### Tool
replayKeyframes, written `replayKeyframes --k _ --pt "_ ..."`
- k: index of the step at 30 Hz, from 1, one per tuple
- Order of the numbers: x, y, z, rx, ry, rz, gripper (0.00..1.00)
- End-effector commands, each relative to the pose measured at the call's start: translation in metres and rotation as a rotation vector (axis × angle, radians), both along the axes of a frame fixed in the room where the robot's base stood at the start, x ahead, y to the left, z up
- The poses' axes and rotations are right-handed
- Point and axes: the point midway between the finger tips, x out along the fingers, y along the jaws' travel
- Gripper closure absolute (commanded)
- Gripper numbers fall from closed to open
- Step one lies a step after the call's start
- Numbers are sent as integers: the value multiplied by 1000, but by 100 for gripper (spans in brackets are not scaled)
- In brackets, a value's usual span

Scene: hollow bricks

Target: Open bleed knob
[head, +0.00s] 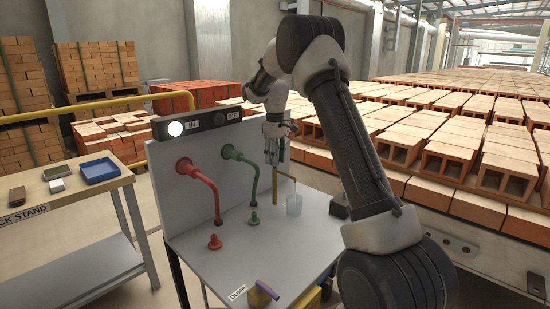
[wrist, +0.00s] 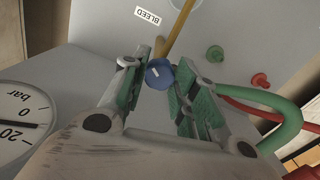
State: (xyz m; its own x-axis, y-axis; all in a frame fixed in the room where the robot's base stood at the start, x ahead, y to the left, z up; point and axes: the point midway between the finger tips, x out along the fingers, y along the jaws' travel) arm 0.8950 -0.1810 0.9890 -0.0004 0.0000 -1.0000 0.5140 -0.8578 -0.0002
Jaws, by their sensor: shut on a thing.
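The blue bleed knob (wrist: 157,75) sits between my fingertips in the wrist view, with a pale mark on its face. My gripper (wrist: 160,69) is shut on it, a green-padded finger on each side. A BLEED label (wrist: 147,15) is on the panel beside a yellow pipe (wrist: 178,32). In the head view my gripper (head: 273,152) is at the panel above the yellow pipe (head: 276,188); the knob cannot be made out there.
A red pipe (head: 210,185) and a green pipe (head: 249,165) curve out from the panel. A gauge (wrist: 22,123) is at the wrist view's left. A lamp bar (head: 200,124) tops the panel, its left lamp white. A purple handle (head: 266,289) is near DUMP. Bricks (head: 470,150) fill the right.

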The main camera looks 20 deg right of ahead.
Motion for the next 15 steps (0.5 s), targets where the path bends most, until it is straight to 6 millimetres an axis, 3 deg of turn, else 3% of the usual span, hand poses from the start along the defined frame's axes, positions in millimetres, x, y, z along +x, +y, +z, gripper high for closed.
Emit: replayKeyframes --k 15 --pt "0 0 0 0 -1 120 95"
